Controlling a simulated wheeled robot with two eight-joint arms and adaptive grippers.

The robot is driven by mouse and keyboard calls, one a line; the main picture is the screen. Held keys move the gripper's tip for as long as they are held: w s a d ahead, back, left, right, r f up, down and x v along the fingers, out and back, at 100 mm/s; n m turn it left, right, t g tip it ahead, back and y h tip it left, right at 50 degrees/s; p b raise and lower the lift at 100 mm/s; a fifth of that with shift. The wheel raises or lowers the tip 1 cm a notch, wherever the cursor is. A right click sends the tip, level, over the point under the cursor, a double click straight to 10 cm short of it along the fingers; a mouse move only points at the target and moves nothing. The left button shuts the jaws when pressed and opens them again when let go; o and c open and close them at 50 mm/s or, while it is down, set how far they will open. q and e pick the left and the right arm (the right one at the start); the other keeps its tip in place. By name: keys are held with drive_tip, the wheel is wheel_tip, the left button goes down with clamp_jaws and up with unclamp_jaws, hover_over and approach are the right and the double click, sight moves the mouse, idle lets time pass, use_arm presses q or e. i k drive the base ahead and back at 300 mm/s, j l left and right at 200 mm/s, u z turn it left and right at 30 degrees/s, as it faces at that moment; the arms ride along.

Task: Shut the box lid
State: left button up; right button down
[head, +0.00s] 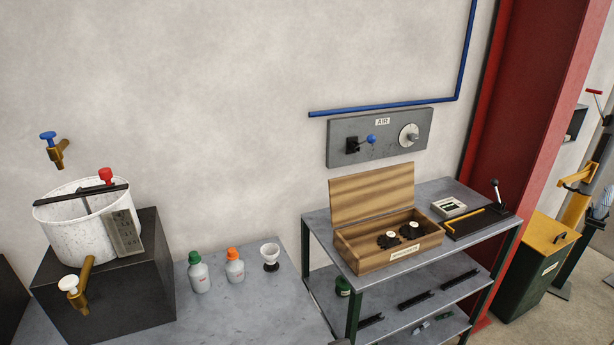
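A wooden box (394,256) stands on the top shelf of a grey metal rack, with a pale label on its front. Its wooden lid (372,192) is open and stands nearly upright along the back edge. Inside the box are black toothed parts (388,240) with white tops. Neither of my grippers is in the head view.
The rack's top (325,238) also holds a small panel device (449,207) and a black lever tool (495,192) right of the box. A grey AIR panel (378,137) is on the wall behind the lid. Bottles (199,273) and a white bucket (75,230) stand left.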

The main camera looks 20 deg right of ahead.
sight(354, 198)
drive_tip(key=i+l+u, duration=0.1)
drive_tip(key=l+u, duration=0.15)
drive_tip(key=l, duration=0.95)
drive_tip(key=l+u, duration=0.25)
drive_tip(key=l, duration=0.95)
